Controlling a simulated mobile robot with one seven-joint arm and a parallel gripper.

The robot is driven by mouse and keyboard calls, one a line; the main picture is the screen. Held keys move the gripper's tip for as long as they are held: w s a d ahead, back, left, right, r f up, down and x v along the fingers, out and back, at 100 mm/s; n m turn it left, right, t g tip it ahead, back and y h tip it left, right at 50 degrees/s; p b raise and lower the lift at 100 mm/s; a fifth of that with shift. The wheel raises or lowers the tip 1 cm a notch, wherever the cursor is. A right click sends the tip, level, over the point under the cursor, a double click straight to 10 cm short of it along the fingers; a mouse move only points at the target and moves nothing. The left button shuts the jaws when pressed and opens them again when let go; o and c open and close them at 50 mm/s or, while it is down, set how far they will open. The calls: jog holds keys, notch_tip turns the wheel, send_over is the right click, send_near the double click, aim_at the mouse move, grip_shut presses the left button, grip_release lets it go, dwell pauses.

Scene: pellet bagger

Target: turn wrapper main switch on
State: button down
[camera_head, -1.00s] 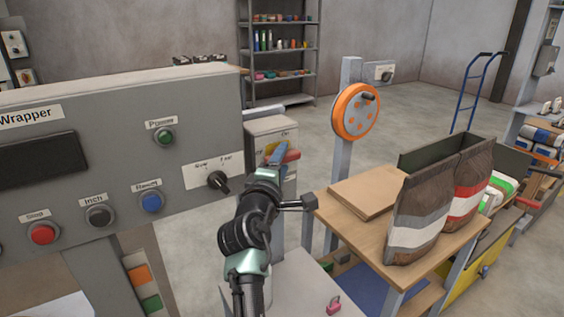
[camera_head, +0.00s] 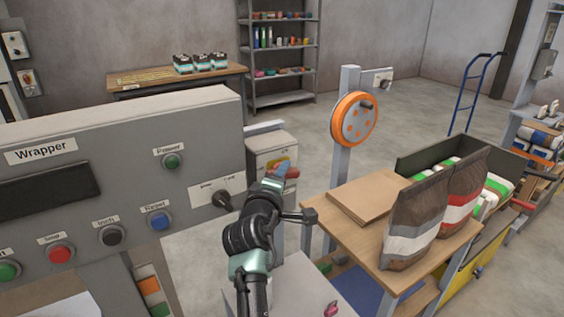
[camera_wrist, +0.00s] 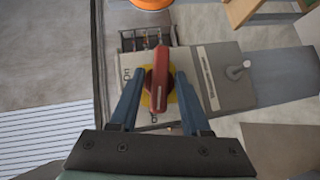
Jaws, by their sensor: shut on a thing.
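The main switch is a red handle (camera_wrist: 160,80) on a yellow disc (camera_wrist: 173,104), on the face of a grey box. In the wrist view the handle lies lengthwise between my blue fingers, pointing away from my palm. My gripper (camera_wrist: 160,95) is shut on this handle. In the head view my gripper (camera_head: 279,178) is at the box (camera_head: 270,143) just right of the Wrapper panel (camera_head: 120,122), and the red handle (camera_head: 292,173) shows small and partly hidden.
The Wrapper panel's buttons and black selector knob (camera_head: 222,200) are close to the left of my arm. A wooden table (camera_head: 345,222) with brown bags (camera_head: 415,222) stands at right. An orange wheel (camera_head: 354,119) on a post rises behind. Open floor lies farther back.

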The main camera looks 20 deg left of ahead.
jog(key=m+g+y+p, duration=0.1)
jog(key=m+g, duration=0.1)
jog(key=g, duration=0.1)
jog(key=m+g+y+p, duration=0.1)
jog(key=m+g+y, duration=0.1)
jog(key=g, duration=0.2)
jog(key=m+g+y, duration=0.1)
jog(key=m+g, duration=0.2)
jog(key=shift+w+d+r+y+p, duration=0.3)
jog(key=shift+w+d+y+p, duration=0.05)
jog(key=shift+w+y+p, duration=0.05)
jog(key=shift+g, duration=0.3)
dwell(0.4)
jog(key=c, duration=0.7)
grip_release()
jog(key=shift+r, duration=0.1)
